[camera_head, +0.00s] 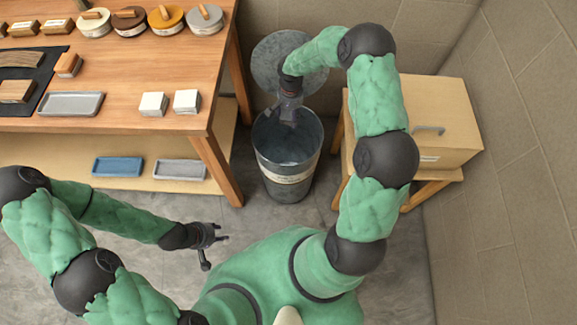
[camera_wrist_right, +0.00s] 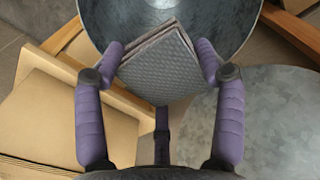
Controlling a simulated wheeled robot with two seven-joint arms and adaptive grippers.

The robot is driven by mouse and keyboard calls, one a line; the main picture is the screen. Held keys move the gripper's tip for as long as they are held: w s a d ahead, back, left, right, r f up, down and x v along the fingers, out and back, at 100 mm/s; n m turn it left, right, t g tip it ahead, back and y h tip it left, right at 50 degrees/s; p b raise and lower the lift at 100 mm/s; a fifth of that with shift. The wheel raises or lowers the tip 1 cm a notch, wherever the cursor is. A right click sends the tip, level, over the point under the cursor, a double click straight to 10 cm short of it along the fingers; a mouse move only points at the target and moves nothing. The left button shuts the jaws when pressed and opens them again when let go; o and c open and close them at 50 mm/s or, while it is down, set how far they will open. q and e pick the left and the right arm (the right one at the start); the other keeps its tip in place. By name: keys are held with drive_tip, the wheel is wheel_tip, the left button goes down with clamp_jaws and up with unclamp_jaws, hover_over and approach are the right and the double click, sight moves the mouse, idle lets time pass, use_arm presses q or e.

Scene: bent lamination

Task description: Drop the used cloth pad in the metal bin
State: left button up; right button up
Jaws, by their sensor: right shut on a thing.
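The metal bin (camera_head: 287,160) stands on the floor with its round lid (camera_head: 268,62) raised behind it. My right gripper (camera_head: 285,118) points down at the mouth of the bin. In the right wrist view, my right gripper (camera_wrist_right: 163,68) is shut on a grey quilted cloth pad (camera_wrist_right: 160,72), folded in layers. The pad is over the bin's opening (camera_wrist_right: 225,18). In the head view the pad is hard to make out against the bin's grey inside. My left gripper (camera_head: 215,238) is empty and apart above the floor, its fingers spread.
A wooden table (camera_head: 130,70) with a lower shelf stands left of the bin. It holds two white blocks (camera_head: 187,101), a grey tray (camera_head: 71,103) and several lidded pots. Floor in front of the bin is clear.

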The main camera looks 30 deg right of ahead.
drive_tip(key=shift+w+d+f+m, duration=0.1)
drive_tip(key=shift+d+f+m, duration=0.2)
drive_tip(key=shift+d+f, duration=0.45)
wheel_tip(320, 180, down, 6)
drive_tip(key=b, duration=0.3)
drive_tip(key=shift+a+r, duration=0.15)
drive_tip(key=o, duration=1.1)
drive_tip(key=shift+c, duration=0.2)
drive_tip(key=shift+r, duration=0.1)
wheel_tip(320, 180, up, 12)
drive_tip(key=shift+f, duration=0.1)
